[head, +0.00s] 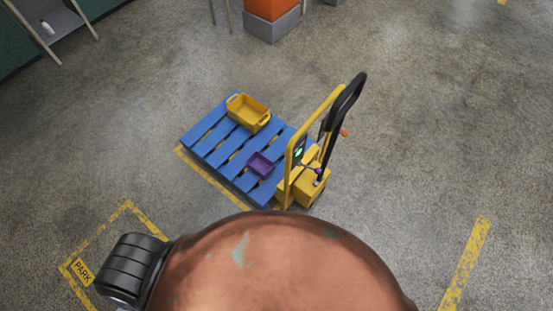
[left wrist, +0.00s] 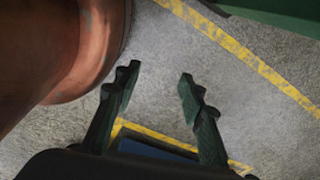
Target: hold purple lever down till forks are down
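A yellow pallet truck (head: 310,187) with a black handle (head: 345,100) stands at the right end of a blue pallet (head: 207,137) in the head view. A small purple knob (head: 319,171), which looks like the purple lever's end, shows low by the handle's base. The forks are hidden under the pallet, so their height cannot be told. My left gripper (left wrist: 158,72) shows only in the left wrist view; its dark green fingers are apart, with bare floor between them. No pallet truck shows in that view. My right gripper is in neither view.
An orange knob (head: 344,133) is beside the handle. An orange block on a grey base (head: 272,25) stands behind. Yellow floor lines (head: 465,262) mark bays; the floor right of the truck is clear.

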